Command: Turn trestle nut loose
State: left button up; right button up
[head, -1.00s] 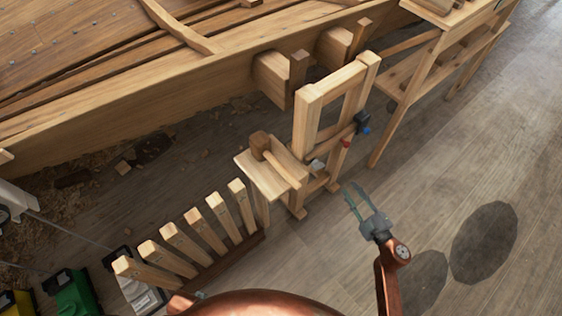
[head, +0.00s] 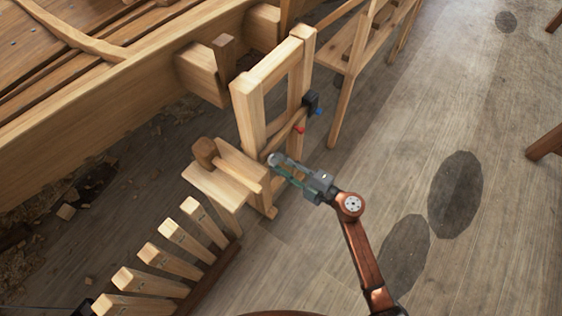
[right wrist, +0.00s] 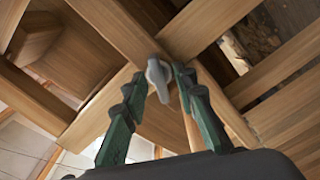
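The trestle (head: 243,110) is a pale upright wooden frame beside the hull. Its nut, a grey wing-shaped piece, shows in the right wrist view (right wrist: 157,76) against a wooden crossing and in the head view (head: 274,159) low on the frame. My right gripper (head: 284,172) reaches to the nut from the right. In the right wrist view its green, dark-tipped fingers (right wrist: 161,82) stand apart on either side of the nut, the right one very close to it. I cannot tell whether either finger touches. My left gripper is not in view.
A dark clamp (head: 311,102) with red and blue parts sits on the trestle. A slatted rack (head: 170,261) stands front left; the hull (head: 120,130) is behind.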

jog(key=shift+w+a, duration=0.1)
jog(key=shift+c, duration=0.4)
grip_shut()
jog(key=shift+f+n, duration=0.1)
jog(key=shift+n, duration=4.1)
